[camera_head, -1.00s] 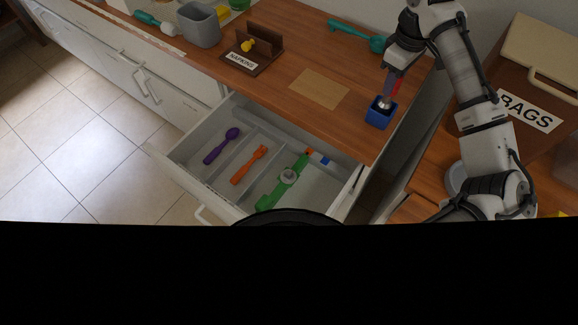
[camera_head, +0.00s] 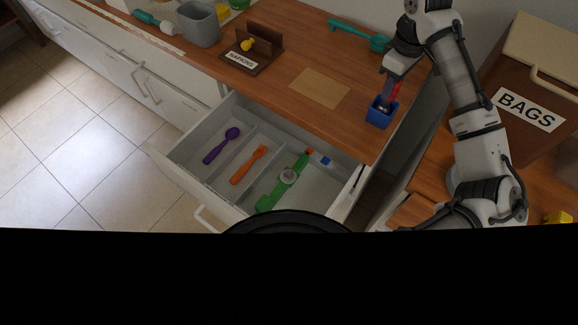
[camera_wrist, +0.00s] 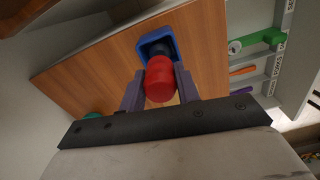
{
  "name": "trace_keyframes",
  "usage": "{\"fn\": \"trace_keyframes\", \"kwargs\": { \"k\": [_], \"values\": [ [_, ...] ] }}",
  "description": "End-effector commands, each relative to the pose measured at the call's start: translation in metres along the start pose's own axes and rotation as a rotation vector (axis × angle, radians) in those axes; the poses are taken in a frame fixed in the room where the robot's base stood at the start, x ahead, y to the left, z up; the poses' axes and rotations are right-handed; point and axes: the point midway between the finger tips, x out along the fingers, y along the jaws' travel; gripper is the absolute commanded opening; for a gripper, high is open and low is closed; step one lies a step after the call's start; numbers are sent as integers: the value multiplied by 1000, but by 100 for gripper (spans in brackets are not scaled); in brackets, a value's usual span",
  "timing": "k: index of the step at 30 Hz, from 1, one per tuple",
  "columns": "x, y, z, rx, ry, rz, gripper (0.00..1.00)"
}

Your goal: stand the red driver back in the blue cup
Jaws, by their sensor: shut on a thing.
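The red driver (camera_wrist: 160,80) is between the two fingers of my gripper (camera_wrist: 159,88) in the wrist view, and the gripper is shut on it. Its red handle end faces the wrist camera. The driver also shows as a thin red strip beside my gripper (camera_head: 390,88) in the head view (camera_head: 396,91). The blue cup (camera_head: 379,118) stands on the wooden counter right below my gripper. In the wrist view, the cup's blue rim (camera_wrist: 145,42) surrounds a dark part beyond the red handle. The driver's lower end is hidden, so I cannot tell how deep it sits.
An open drawer (camera_head: 225,180) holds a purple spoon (camera_head: 221,146), an orange fork (camera_head: 248,165) and a green item (camera_head: 284,186). A tan mat (camera_head: 320,88), a napkin holder (camera_head: 254,50) and a teal utensil (camera_head: 360,36) lie on the counter. A BAGS box (camera_head: 525,90) stands right.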

Motion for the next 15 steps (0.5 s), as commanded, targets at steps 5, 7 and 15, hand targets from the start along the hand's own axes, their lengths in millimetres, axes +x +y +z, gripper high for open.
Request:
{"fn": "trace_keyframes", "kwargs": {
  "k": [5,7,15],
  "values": [
    [4,0,0,0,0,0,0],
    [5,0,0,0,1,0,0],
    [7,0,0,0,0,0,50]
  ]
}}
